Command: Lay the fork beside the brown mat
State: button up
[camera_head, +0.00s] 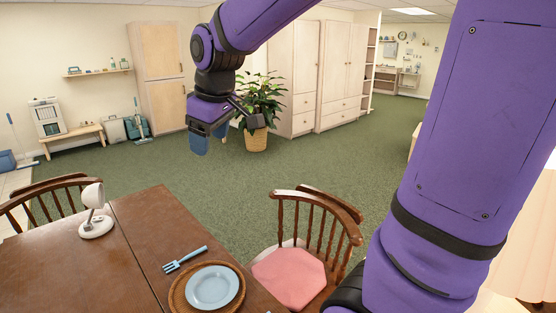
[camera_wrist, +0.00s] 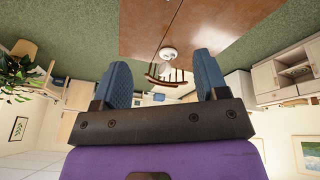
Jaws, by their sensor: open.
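A blue fork (camera_head: 185,260) lies on the brown table at the upper left of the round brown mat (camera_head: 177,293), close to its edge. Its tines point to the lower left. A light blue plate (camera_head: 213,287) sits on the mat. My gripper (camera_head: 207,140) is raised in the air beyond the table, well away from the fork. In the wrist view my gripper (camera_wrist: 155,85) shows two blue fingers spread apart with nothing between them. The fork and mat cannot be made out in the wrist view.
The table (camera_head: 120,270) is mostly bare on its left part. A white lamp-like object (camera_head: 95,212) stands there, also seen in the wrist view (camera_wrist: 167,53). A wooden chair with a pink seat (camera_head: 290,274) stands close to the table's right edge; another chair (camera_head: 50,200) is at left.

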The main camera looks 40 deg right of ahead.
jog(key=s+d+m+t, duration=0.1)
jog(key=s+m, duration=0.4)
jog(key=s, duration=1.4)
jog(key=shift+s+d+r+m+t, duration=0.2)
jog(key=shift+r+m+t, duration=0.1)
jog(key=shift+m, duration=0.1)
